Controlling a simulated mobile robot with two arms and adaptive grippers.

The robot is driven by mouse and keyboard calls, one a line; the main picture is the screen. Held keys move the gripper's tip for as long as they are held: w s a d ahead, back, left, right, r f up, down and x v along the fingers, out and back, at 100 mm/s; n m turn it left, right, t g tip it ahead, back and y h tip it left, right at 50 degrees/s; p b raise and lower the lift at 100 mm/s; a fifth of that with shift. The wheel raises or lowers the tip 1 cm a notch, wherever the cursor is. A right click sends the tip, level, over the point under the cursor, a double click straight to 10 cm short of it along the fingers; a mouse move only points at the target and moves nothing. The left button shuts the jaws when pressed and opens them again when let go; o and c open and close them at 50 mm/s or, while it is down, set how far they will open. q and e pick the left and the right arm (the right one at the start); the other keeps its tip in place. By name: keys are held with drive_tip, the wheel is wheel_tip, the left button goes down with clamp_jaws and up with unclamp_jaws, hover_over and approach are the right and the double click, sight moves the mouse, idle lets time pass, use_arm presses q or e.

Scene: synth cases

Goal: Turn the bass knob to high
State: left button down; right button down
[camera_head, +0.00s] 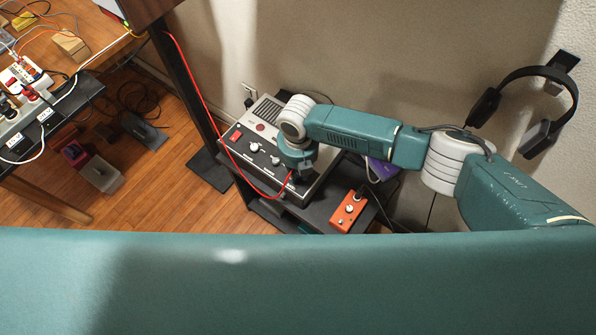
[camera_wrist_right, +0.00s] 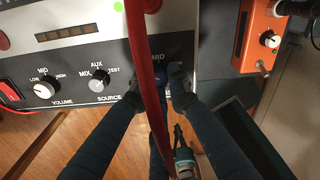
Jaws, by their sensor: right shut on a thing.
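The grey amplifier (camera_head: 262,112) with a dark front panel stands on a low dark shelf against the wall. My right gripper (camera_head: 302,174) is at the right end of its front panel. In the right wrist view its two dark fingers (camera_wrist_right: 157,87) close around the rightmost knob, with "MID" and "HIGH" printed beside it. The fingers and a red cable (camera_wrist_right: 150,110) hide most of this knob, its pointer and its name label. The volume knob (camera_wrist_right: 43,89) and source knob (camera_wrist_right: 97,80) sit to its left. My left gripper is out of view.
The red cable (camera_head: 205,106) hangs across the amplifier front and passes before my right fingers. An orange pedal (camera_head: 349,210) sits right of the amplifier. Headphones (camera_head: 535,73) hang on the wall. A desk with a power strip (camera_head: 24,76) is at left; wooden floor (camera_head: 150,190) shows between.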

drive_tip(key=shift+m, duration=0.3)
drive_tip(key=m+p, duration=0.2)
drive_tip(key=m, duration=0.3)
drive_tip(key=shift+r+m, duration=0.15)
drive_tip(key=shift+m, duration=0.15)
drive_tip(key=m+p, duration=0.2)
drive_tip(key=m, duration=0.3)
drive_tip(key=m+p, duration=0.3)
drive_tip(key=m, duration=0.3)
drive_tip(key=shift+m, duration=0.4)
drive_tip(key=m+p, duration=0.1)
drive_tip(key=m, duration=0.4)
drive_tip(key=shift+m+p, duration=0.3)
